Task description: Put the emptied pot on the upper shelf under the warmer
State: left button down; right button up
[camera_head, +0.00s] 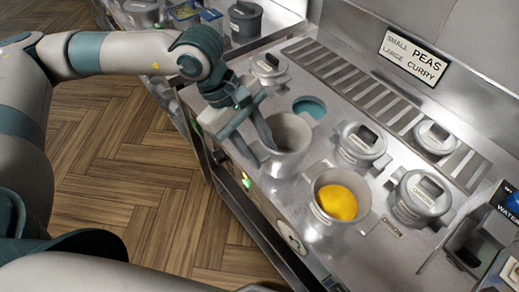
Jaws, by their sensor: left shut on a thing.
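A grey open pot (287,155) is at the front left of the steel range top. Its inside looks bare, though part of it is shaded. My left gripper (264,132) reaches in from the left and is shut on the near-left rim of this pot. The pot looks upright; I cannot tell whether its base touches the counter. A round opening with a teal inside (311,106) is just behind it. The upper shelf and the warmer cannot be made out in this view. My right gripper is not in view.
A pot of yellow food (337,203) stands close to the right. Lidded pots (361,143) surround this area. A slotted grille (350,80) runs along the back, below a sign (427,57) reading small peas, large curry. A water box (507,200) is at far right.

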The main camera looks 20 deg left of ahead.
pick_arm(q)
jog(key=shift+f, duration=0.95)
jog(key=shift+f, duration=0.1)
jog(key=c, duration=1.2)
grip_release()
jog(key=shift+r, duration=0.2)
